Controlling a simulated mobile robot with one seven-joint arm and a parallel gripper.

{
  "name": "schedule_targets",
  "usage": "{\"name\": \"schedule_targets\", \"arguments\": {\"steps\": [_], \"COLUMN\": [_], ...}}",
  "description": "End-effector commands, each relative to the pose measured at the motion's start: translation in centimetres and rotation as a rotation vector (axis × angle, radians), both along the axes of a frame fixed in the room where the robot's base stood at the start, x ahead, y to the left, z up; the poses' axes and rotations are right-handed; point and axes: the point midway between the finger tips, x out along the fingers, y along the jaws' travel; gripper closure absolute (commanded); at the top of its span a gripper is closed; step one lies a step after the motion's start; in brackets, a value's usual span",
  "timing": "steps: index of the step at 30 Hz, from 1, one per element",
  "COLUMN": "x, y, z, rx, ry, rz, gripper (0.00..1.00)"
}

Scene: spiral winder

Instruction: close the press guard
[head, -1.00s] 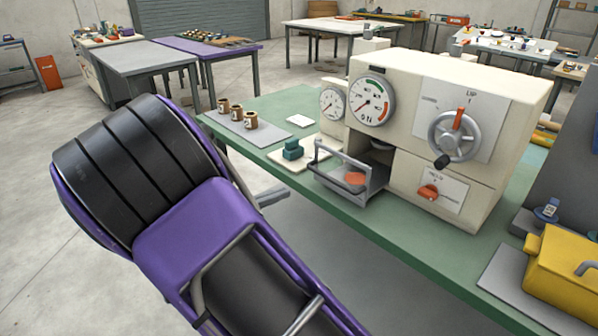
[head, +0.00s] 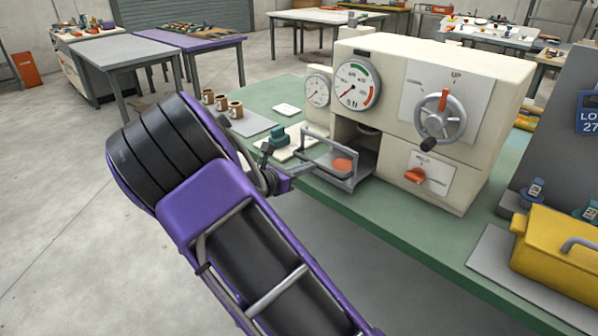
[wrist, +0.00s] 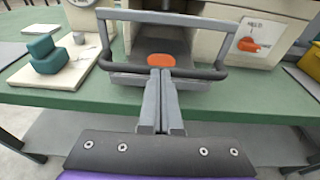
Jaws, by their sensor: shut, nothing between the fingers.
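The press (head: 425,110) is a cream machine with two dials and a grey handwheel. Its guard (head: 328,141) is a grey bar frame standing out in front of the open press bay, around a small tray with an orange disc (head: 342,165). In the wrist view the guard (wrist: 165,16) spans the top, with the orange disc (wrist: 161,60) seen through it. My gripper (head: 306,169) is shut and empty, at the front of the guard. Its fingertips (wrist: 160,73) overlap the guard's dark lower bar in the wrist view; I cannot tell whether they touch it.
A teal block (head: 279,136) on a pale board lies left of the guard, with several brown cups (head: 221,103) behind it. An orange lever (head: 416,176) is on the press front, right of the bay. A yellow box (head: 558,250) stands at the right. The green bench edge runs below my gripper.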

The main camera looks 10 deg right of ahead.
Motion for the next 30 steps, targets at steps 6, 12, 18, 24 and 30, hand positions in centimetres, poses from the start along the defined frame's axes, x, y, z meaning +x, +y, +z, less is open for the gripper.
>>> {"name": "schedule_targets", "arguments": {"steps": [6, 12, 18, 24, 30], "x": [0.0, 0.7, 3.8, 6.8, 8.0], "y": [0.0, -1.0, -5.5, -9.5, -11.1], "z": [0.0, 0.0, -0.1, -0.1, 0.0], "rx": [0.000, 0.000, 0.000, -0.001, 0.000], "ry": [0.000, 0.000, -0.001, 0.000, 0.000], "rz": [0.000, -0.003, -0.006, -0.003, -0.001], "gripper": [1.00, 1.00, 1.00, 1.00, 1.00]}}
